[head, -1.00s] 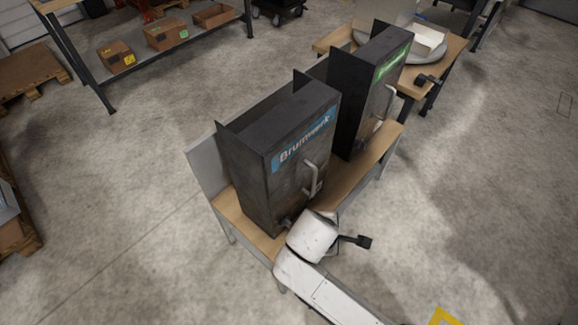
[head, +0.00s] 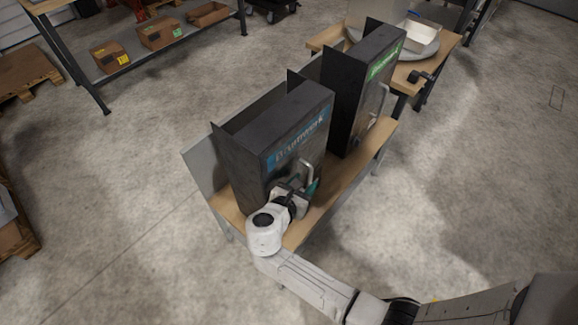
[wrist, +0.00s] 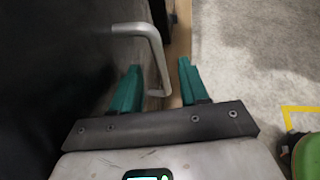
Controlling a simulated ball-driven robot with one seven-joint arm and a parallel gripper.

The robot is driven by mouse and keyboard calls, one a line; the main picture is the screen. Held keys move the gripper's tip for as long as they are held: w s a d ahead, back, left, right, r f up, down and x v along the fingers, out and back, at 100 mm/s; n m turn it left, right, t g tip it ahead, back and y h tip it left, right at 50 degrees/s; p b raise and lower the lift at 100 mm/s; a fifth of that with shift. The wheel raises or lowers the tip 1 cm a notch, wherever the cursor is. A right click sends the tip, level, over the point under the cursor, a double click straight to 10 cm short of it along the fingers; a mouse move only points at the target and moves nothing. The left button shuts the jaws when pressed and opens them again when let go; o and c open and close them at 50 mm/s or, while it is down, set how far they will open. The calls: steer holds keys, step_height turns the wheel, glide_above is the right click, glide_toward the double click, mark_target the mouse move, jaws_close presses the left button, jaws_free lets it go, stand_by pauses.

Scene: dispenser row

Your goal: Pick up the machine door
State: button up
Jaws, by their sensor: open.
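The near dark machine door (head: 319,146) has a faded blue label and a light metal handle (head: 307,169). It stands upright on the front of its dark cabinet, and my gripper (head: 300,184) is in front of its lower part, by the handle. In the wrist view the dark panel (wrist: 50,75) fills the left side. The bent handle (wrist: 156,48) reaches in between the two teal fingers of my gripper (wrist: 160,68). The fingers are spread, with a gap to the right of the handle. I cannot tell whether the left finger touches it.
A second dark machine (head: 368,90) with a green label stands behind to the right on the same wooden bench (head: 340,178). A table with a round plate (head: 425,50) is beyond it. A shelf with cardboard boxes (head: 157,33) is at upper left. Floor to the right is clear.

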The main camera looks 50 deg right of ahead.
mark_target(309, 178)
steer(key=x, duration=0.5)
jaws_close()
stand_by(0.3)
stand_by(0.9)
steer(key=shift+w+r, duration=0.15)
